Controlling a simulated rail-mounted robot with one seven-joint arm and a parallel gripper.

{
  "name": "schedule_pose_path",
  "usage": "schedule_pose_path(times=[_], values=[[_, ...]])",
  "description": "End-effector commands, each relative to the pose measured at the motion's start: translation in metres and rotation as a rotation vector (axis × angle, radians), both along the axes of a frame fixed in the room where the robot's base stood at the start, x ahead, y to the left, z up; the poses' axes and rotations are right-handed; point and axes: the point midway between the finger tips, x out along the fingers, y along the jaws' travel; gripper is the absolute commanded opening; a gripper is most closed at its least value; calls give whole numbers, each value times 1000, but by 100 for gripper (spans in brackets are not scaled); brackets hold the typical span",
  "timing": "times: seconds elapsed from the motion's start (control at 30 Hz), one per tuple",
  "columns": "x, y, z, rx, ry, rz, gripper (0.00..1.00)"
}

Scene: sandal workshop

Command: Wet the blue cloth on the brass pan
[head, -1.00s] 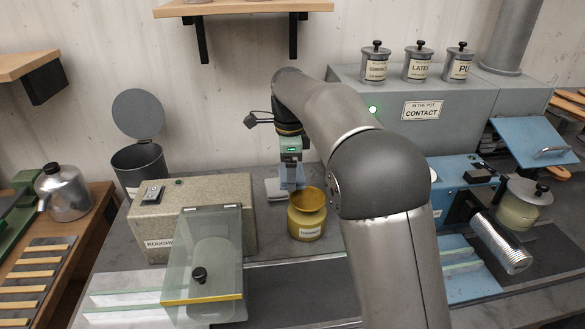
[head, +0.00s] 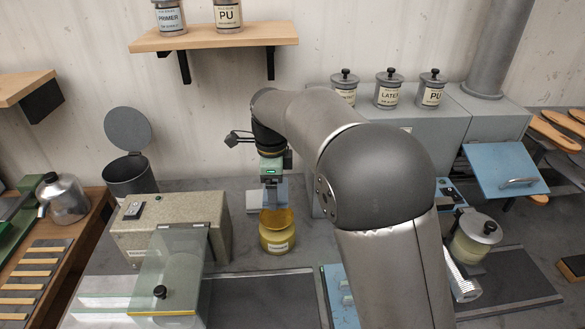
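The brass-yellow pot (head: 278,243) with a white label stands on the grey bench near the middle of the head view. Its round brass pan (head: 280,222) is on top. My gripper (head: 272,187) points down right above the pan. A blue cloth (head: 281,191) hangs at the fingertips, and the fingers appear shut on it. The cloth's lower edge overlaps the pan in the picture; I cannot tell whether they touch. The fingertips are small and partly hidden by the cloth.
A beige machine (head: 168,222) with a clear guard (head: 165,275) stands left of the pot. A grey bin (head: 130,175) with a raised lid is behind it. A grey cabinet (head: 492,120) bearing several tins is at the right. A wall shelf (head: 210,38) is above.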

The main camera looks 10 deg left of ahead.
Motion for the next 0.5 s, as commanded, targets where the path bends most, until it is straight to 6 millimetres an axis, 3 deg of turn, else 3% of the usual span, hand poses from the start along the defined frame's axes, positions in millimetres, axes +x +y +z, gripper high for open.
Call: schedule_pose_path(times=[0.17, 0.5], values=[[-8, 7, 0, 0, 0, 2, 63], [-8, 6, -31, -1, 1, 1, 63]])
